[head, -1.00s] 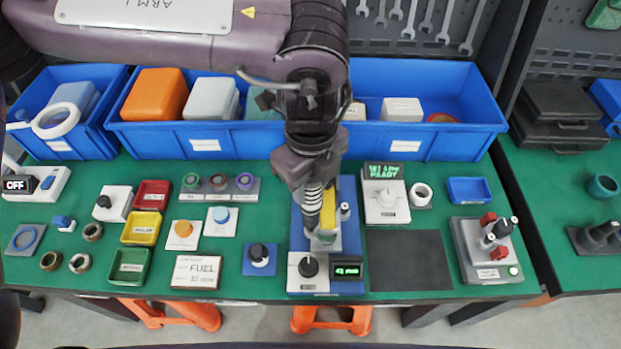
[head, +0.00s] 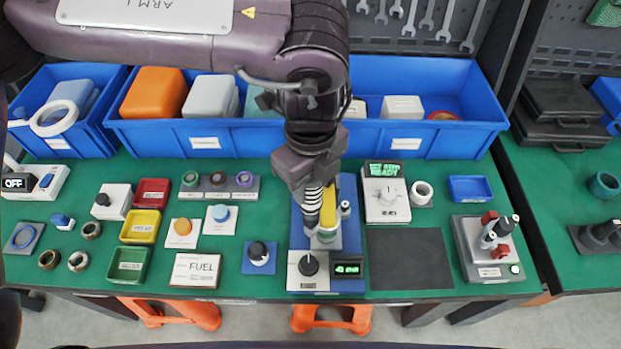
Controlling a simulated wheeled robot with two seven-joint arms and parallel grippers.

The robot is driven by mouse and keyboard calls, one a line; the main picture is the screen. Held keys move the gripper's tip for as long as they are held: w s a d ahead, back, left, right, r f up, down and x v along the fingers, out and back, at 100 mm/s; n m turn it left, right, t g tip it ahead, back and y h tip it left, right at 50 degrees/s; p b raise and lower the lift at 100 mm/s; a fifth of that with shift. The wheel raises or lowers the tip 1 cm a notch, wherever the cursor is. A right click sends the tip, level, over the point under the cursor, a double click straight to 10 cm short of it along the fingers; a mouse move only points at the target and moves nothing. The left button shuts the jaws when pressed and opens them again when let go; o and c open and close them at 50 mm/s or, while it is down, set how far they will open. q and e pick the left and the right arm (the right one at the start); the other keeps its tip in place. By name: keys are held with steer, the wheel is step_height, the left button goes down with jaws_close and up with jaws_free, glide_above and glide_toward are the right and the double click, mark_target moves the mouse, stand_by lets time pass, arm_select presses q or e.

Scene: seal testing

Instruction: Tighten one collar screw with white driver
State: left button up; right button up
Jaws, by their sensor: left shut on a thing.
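My left gripper (head: 327,222) comes down from above over the blue fixture (head: 352,228) in the middle of the bench. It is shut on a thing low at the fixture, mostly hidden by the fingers. A yellow part (head: 328,208) and a black-and-white ribbed part (head: 313,196) show at the gripper. I cannot tell a white driver, a collar or a screw apart there. A white box with a black knob (head: 309,265) and a small green-lit display (head: 347,269) sits at the fixture's front. My right gripper is not in view.
A white unit with a dial and lit READY display (head: 386,200) stands right of the fixture. A dark mat (head: 408,260) lies clear before it. A grey stand with red parts (head: 487,258) is farther right. Blue bins (head: 420,140) line the back. Small trays (head: 131,265) and rings are left.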

arm_select(q)
steer(key=shift+f+b, duration=0.55)
steer(key=shift+f, duration=0.15)
stand_by(0.5)
steer(key=shift+f+b, duration=0.3)
steer(key=shift+b, duration=0.1)
stand_by(1.4)
steer(key=shift+r, duration=0.2)
